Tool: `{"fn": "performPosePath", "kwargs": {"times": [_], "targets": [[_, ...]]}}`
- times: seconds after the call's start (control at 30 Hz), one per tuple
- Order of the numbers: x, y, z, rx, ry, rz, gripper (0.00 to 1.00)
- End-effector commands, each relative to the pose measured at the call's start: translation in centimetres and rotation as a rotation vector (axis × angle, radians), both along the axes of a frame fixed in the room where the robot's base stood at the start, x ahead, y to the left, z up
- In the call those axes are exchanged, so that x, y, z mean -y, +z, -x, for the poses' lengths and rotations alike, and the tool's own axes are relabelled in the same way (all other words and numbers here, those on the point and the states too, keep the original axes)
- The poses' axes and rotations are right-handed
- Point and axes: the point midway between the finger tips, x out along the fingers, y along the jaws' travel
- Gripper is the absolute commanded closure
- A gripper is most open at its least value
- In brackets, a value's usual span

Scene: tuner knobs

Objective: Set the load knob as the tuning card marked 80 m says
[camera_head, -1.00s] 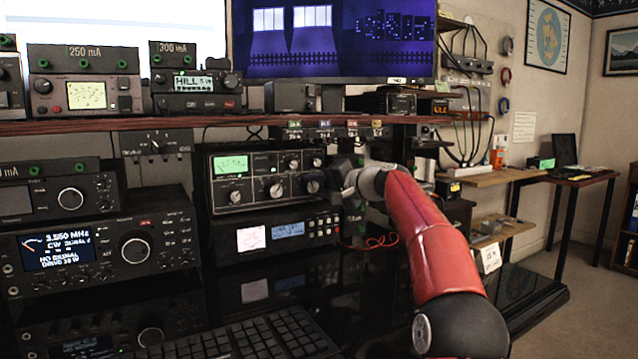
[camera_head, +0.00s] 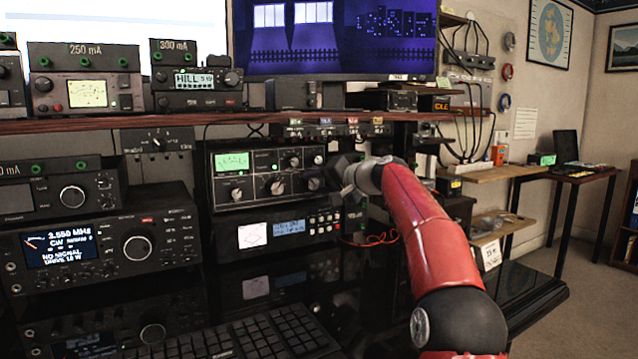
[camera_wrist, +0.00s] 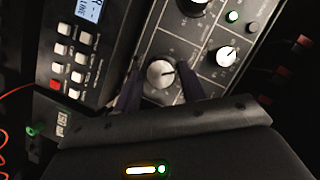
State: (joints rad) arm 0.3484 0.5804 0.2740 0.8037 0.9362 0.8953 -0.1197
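The tuner (camera_head: 262,195) is a dark box with a green-lit meter and several light-marked knobs, under the shelf. Its lower right knob (camera_head: 313,183) is beside my gripper (camera_head: 343,180), whose fingers are hard to make out in the head view. In the wrist view that knob (camera_wrist: 160,72) stands between the two dark fingers of my gripper (camera_wrist: 158,85), with small gaps seeming to show at its sides. Its pale face has a dark pointer line toward the right. Small cards (camera_head: 335,129) hang at the shelf edge. Their writing and the knob labels are too small to read.
A unit with a lit display and buttons (camera_head: 290,229) sits right below the tuner. A large radio (camera_head: 110,240) stands at left and a keyboard (camera_head: 245,335) in front. The shelf (camera_head: 180,122) runs close above. A red cable (camera_head: 375,239) hangs below my wrist.

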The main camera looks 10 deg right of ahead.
Motion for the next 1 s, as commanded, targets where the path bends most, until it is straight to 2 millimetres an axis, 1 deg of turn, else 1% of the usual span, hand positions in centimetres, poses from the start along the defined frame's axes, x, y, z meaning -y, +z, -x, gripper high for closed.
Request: {"fn": "performPosePath", "kwargs": {"times": [0.03,0.1,0.33,0.43,0.8,0.9,1.0], "targets": [[0.0,0.0,0.0,0.001,-0.001,0.000,0.52],[0.0,0.1,0.0,0.002,-0.001,-0.001,0.46],[0.1,0.2,0.0,0.004,-0.003,-0.001,0.46],[0.4,0.3,0.4,0.005,-0.004,-0.001,0.46],[3.8,1.4,5.0,0.003,-0.005,-0.001,0.46],[4.3,1.7,5.7,0.003,-0.003,-0.001,0.46],[4.6,1.8,6.1,0.002,-0.002,-0.001,0.46]]}}
